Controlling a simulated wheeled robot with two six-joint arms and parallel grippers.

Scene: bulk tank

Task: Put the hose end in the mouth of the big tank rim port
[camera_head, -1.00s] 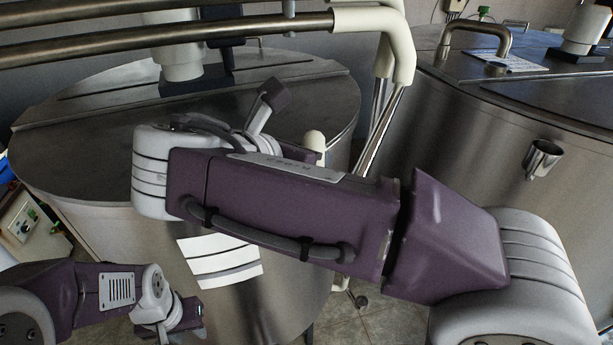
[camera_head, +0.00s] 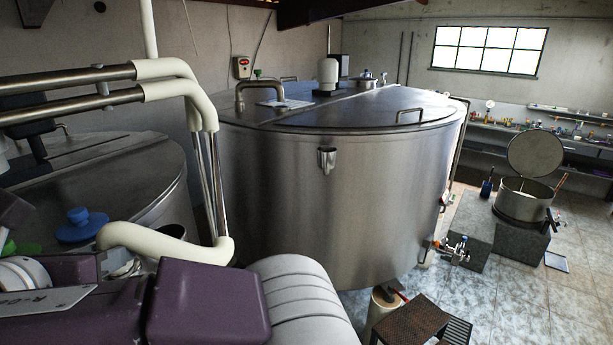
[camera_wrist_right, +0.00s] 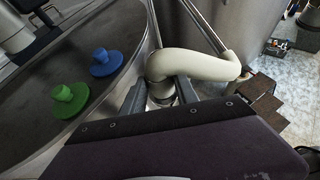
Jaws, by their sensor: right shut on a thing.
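The cream hose (camera_head: 165,243) bends down from the pipes beside the big tank (camera_head: 290,190). Its metal hose end (camera_wrist_right: 161,94) is between the fingers of my right gripper (camera_wrist_right: 160,92), which is shut on it. In the head view my right gripper (camera_head: 122,266) is mostly hidden behind my purple arm. The rim port (camera_head: 327,160) is a small metal cup on the big tank's front wall, below the lid edge. Its mouth faces up, and the hose end is apart from it, lower and to the left. My left gripper is not in view.
A smaller tank (camera_head: 140,170) stands at left, with a blue knobbed cap (camera_head: 80,225) and a green one (camera_wrist_right: 68,100) on its lid. Metal pipes (camera_head: 215,190) stand between the tanks. A dark step stool (camera_head: 420,325) stands before the big tank. Tiled floor is open at right.

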